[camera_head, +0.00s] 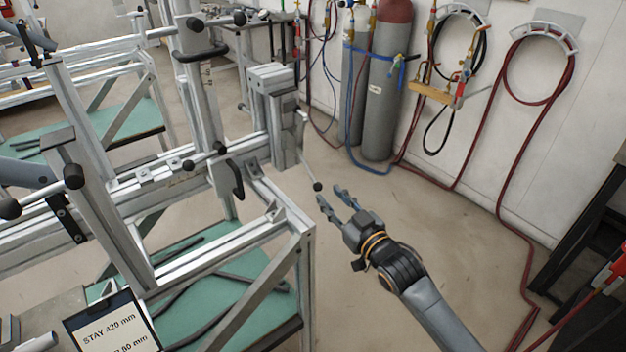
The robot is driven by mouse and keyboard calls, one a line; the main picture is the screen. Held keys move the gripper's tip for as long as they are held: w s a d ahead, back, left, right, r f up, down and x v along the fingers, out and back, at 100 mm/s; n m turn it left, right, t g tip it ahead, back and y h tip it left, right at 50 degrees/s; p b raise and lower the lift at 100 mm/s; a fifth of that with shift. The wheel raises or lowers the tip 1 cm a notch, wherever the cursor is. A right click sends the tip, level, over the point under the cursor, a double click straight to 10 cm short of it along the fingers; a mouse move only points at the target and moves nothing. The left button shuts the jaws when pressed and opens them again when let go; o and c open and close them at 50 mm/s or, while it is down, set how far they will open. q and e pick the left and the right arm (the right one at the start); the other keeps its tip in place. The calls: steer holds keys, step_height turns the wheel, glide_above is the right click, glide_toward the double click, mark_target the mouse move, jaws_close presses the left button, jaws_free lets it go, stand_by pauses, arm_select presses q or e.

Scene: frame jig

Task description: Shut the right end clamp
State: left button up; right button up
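The right end clamp (272,112) is a grey metal block at the right end of the jig rail. A thin lever comes off its right side and slopes down to a dark ball knob (317,186). My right gripper (332,196) comes from the lower right. Its two grey fingers are apart, with nothing visible between them, and the tips are just below and right of the knob. I cannot tell whether they touch it. My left gripper cannot be made out in this view.
The aluminium jig frame (306,270) with uprights, black-knobbed levers and a green lower shelf (232,302) fills the left. A sign (108,325) sits at the front. Gas cylinders (383,95) and hoses line the back wall. The floor (450,215) right of the jig is clear.

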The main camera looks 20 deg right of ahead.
mark_target(315, 182)
steer(key=x, duration=0.8)
steer(key=shift+w+a, duration=0.15)
steer(key=shift+w, duration=0.2)
jaws_close()
